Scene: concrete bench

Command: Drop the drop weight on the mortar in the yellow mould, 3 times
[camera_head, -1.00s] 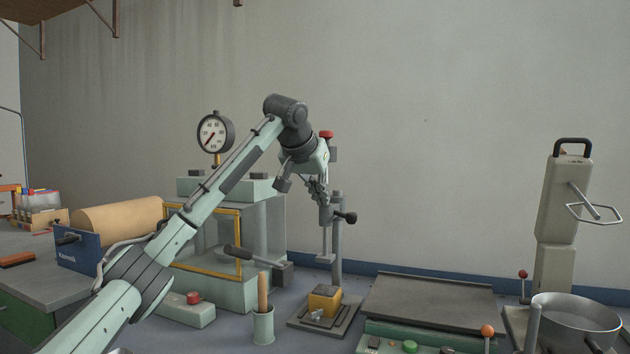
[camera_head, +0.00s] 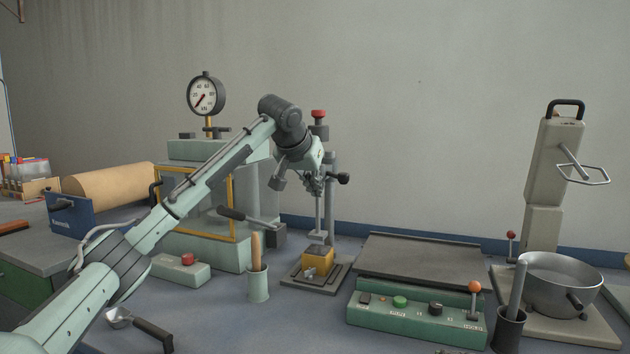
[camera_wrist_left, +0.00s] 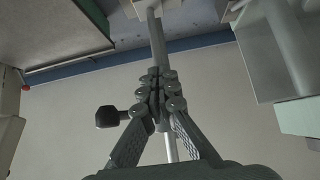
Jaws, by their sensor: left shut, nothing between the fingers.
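The drop weight (camera_head: 318,131), a grey block under a red knob, shows above my left wrist in the head view. Its thin rod (camera_head: 318,212) ends in a flat foot just above or on the mortar; I cannot tell if they touch. The yellow mould (camera_head: 312,268) sits on a dark base plate (camera_head: 301,281), its top grey. My left gripper (camera_head: 317,186) is shut and empty beside the rod, partly hidden by the wrist. In the left wrist view its closed fingers (camera_wrist_left: 161,95) stand in front of the rod. My right gripper is out of view.
A stand column (camera_head: 331,215) with a black knob (camera_head: 343,178) rises behind the mould. A press with a gauge (camera_head: 206,95) stands left, a grey cup (camera_head: 257,287) nearer. A flat table with a green control box (camera_head: 415,315) and a metal bowl (camera_head: 560,280) stand right.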

